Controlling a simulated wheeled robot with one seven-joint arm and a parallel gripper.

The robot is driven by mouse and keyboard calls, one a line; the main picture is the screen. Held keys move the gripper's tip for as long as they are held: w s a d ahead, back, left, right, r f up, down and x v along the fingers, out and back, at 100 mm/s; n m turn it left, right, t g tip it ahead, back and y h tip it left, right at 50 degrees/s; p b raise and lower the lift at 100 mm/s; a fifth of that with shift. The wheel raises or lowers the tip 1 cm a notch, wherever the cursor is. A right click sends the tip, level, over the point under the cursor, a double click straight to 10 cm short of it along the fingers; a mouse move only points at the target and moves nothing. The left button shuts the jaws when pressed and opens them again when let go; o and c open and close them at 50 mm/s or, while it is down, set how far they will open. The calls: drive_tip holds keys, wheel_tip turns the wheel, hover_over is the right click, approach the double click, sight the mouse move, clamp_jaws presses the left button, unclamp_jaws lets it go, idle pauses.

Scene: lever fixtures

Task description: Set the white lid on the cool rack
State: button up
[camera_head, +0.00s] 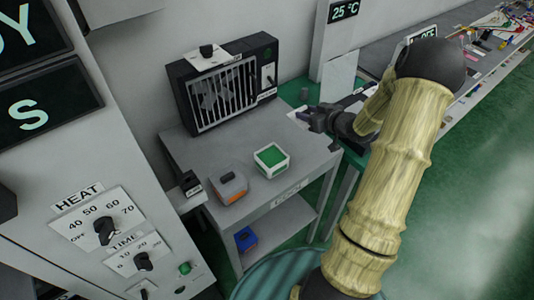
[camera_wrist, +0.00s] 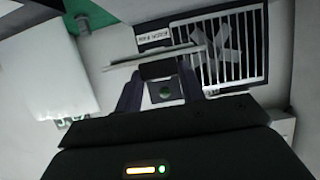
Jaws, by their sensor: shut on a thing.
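My gripper (camera_head: 312,118) reaches in from the right over the right end of the grey bench, fingers toward the left. In the wrist view my gripper (camera_wrist: 158,72) is shut on the dark knob of a thin white plate, which I take for the white lid (camera_wrist: 125,65); it shows nearly edge-on. In the head view only a pale sliver shows by the fingers.
A white plate with a black knob (camera_head: 207,57) lies on top of the fan box. A green-topped white box (camera_head: 271,158) and an orange-sided box (camera_head: 229,186) stand on the grey bench (camera_head: 290,194). A control panel (camera_head: 105,230) is at left.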

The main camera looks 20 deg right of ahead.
idle(0.3)
hover_over(304, 142)
drive_tip(key=shift+f, duration=2.95)
drive_tip(key=shift+f, duration=0.1)
drive_tip(key=shift+f+p, duration=0.3)
drive_tip(key=shift+f, duration=1.7)
drive_tip(key=shift+f, duration=0.2)
drive_tip(key=o, duration=1)
drive_tip(key=shift+r, duration=0.1)
drive_tip(key=shift+c, duration=0.2)
